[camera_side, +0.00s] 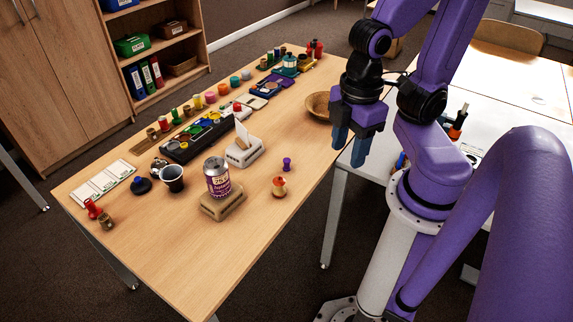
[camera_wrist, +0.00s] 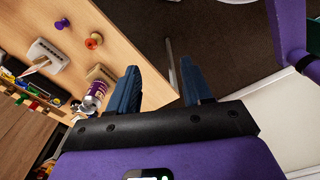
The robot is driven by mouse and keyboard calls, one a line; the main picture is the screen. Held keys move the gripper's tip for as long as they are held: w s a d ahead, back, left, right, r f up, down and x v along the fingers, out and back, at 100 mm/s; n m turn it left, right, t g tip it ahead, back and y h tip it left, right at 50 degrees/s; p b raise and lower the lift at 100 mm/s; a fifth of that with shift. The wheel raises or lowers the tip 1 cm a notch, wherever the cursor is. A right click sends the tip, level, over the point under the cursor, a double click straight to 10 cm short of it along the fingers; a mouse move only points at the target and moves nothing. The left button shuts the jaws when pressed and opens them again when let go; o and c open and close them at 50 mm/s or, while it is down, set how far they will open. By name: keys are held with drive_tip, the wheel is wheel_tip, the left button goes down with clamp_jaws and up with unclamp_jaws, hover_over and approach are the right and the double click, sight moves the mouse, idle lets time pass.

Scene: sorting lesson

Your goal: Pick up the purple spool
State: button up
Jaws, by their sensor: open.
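The purple spool (camera_side: 287,163) stands on the wooden table, behind a small orange-and-red spool-like piece (camera_side: 279,186). In the wrist view the purple spool (camera_wrist: 62,23) is at the upper left, beside the orange piece (camera_wrist: 94,41). My gripper (camera_side: 350,158) is high near the table's right edge, to the right of the purple spool and apart from it. Its two blue fingers (camera_wrist: 161,92) are spread with nothing between them; in the wrist view floor and the table's edge show past them.
A purple can (camera_side: 217,177) stands on a wooden block (camera_side: 222,204) left of the spools. A tissue dispenser (camera_side: 244,152) and a dark cup (camera_side: 173,179) are further left. The table's front part is clear.

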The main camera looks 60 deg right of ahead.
drive_tip(key=n+t+h, duration=1.1)
drive_tip(key=n+t, duration=0.1)
drive_tip(key=n, duration=0.2)
hover_over(287, 160)
drive_tip(key=f+v, duration=0.1)
drive_tip(key=v, duration=0.4)
wheel_tip(287, 160, down, 17)
drive_tip(key=f+n+y, duration=0.1)
drive_tip(key=f, duration=0.2)
drive_tip(key=s+f+n+y, duration=0.1)
drive_tip(key=f+n+y, duration=0.1)
drive_tip(key=f, duration=0.2)
drive_tip(key=s+f+n+y, duration=0.1)
drive_tip(key=f+y, duration=0.1)
drive_tip(key=f, duration=0.2)
drive_tip(key=shift+s+d+f+n, duration=0.15)
drive_tip(key=shift+s+d+n, duration=0.1)
drive_tip(key=shift+n, duration=0.05)
drive_tip(key=shift+x, duration=3.65)
drive_tip(key=shift+a, duration=0.1)
clamp_jaws()
